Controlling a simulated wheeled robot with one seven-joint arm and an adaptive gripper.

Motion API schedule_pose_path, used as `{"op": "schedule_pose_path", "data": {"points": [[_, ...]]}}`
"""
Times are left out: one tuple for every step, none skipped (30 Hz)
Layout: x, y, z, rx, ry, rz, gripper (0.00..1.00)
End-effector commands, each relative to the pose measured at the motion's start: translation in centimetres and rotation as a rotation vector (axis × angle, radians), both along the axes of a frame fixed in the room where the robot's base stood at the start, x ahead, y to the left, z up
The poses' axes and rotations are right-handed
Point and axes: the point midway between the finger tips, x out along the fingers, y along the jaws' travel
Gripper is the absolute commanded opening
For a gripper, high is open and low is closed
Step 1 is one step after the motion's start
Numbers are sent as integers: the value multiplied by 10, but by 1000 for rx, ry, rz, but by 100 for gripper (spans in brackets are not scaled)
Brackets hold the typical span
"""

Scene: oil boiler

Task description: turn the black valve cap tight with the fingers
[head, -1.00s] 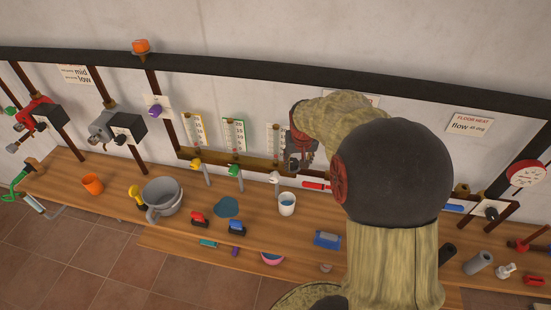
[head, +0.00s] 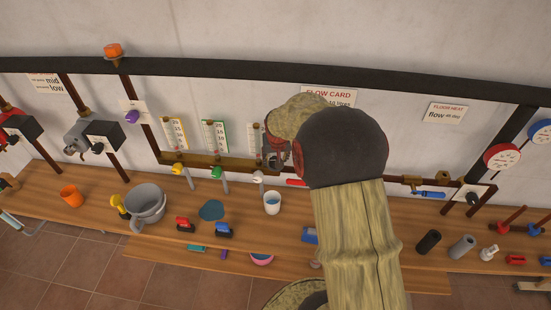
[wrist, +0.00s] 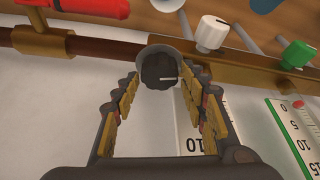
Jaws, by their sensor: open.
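The black valve cap (wrist: 158,72) shows in the wrist view, ribbed and dark with a white mark on its face. It sits in a grey round collar (wrist: 152,52) beside the brown pipe. My gripper (wrist: 160,86) is open, with one finger on each side of the cap. Gaps seem to show between the fingertips and the cap; I cannot tell whether either touches it. In the head view my gripper (head: 274,156) is at the wall by the right-hand gauge, and my arm hides the cap.
A white knob (wrist: 212,32), a green knob (wrist: 298,53) and a red handle (wrist: 88,8) lie close to the pipe. Gauges (head: 214,136) hang on the wall. The wooden bench (head: 90,212) below holds a grey pot (head: 146,203), a white cup (head: 272,203) and several small items.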

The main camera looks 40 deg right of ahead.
Motion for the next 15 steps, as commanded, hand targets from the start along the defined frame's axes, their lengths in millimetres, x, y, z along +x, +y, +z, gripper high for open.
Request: {"op": "schedule_pose_path", "data": {"points": [[0,0,0,0,0,0,43],[0,0,0,0,0,0,43],[0,0,0,0,0,0,43],[0,0,0,0,0,0,42],[0,0,0,0,0,0,40],[0,0,0,0,0,0,38],[0,0,0,0,0,0,36],[0,0,0,0,0,0,34],[0,0,0,0,0,0,32],[0,0,0,0,0,0,31],[0,0,0,0,0,0,29],[0,0,0,0,0,0,27],[0,0,0,0,0,0,25],[0,0,0,0,0,0,23],[0,0,0,0,0,0,21]]}}
